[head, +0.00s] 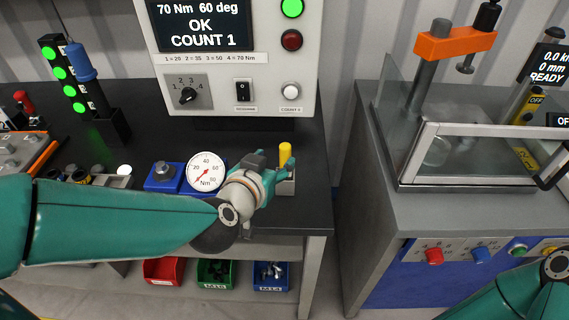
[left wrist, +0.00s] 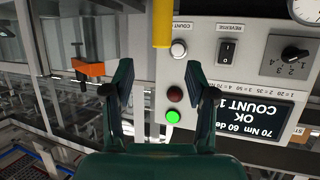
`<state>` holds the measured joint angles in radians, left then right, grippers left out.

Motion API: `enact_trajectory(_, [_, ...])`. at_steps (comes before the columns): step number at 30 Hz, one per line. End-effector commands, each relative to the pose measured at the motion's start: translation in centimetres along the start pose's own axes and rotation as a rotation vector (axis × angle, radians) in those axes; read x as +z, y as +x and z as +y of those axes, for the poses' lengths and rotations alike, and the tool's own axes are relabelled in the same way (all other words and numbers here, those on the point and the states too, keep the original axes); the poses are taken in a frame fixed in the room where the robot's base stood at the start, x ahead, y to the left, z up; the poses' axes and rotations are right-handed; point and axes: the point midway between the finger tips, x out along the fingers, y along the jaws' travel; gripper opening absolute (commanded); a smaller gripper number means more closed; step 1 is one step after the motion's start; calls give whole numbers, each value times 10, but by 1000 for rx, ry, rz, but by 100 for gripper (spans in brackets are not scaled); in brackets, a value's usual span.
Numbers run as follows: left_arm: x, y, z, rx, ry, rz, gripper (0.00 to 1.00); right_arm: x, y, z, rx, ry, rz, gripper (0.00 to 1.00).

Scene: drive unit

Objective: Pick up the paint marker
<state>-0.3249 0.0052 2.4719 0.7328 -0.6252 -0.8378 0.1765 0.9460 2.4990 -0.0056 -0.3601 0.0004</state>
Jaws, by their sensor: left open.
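The paint marker (head: 285,154) is yellow and stands upright in a small grey holder (head: 286,186) near the bench's right front edge. My left gripper (head: 270,179) is beside it, just to its left, and partly covers the holder. In the left wrist view the open fingers (left wrist: 158,82) have nothing between them. The yellow marker (left wrist: 162,24) shows at the top of that view, beyond the fingertips and roughly in line with the gap. My right arm shows at the lower right of the head view, but its gripper is out of view.
A round dial gauge (head: 206,172) is just left of my left gripper. The control box (head: 234,88) with screen and switches stands behind. A press station (head: 467,150) is on the right bench, across a gap. Small coloured bins (head: 216,272) are below.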

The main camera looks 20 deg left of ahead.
Motion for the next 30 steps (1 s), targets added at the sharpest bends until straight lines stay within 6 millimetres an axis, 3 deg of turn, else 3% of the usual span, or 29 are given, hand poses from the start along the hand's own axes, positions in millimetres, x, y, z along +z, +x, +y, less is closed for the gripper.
enact_trajectory(4, [3,29,0,-1,0,-3,57,0,8,3,0,0,-1,73])
enact_trajectory(14, [4,51,-1,-1,0,-2,57,0,10,4,0,0,0,73])
enact_trajectory(22, [8,88,-4,-2,0,-1,57,0,10,4,0,0,0,73])
enact_trajectory(30, [7,95,-4,-1,-1,0,57,0,10,4,0,0,0,73])
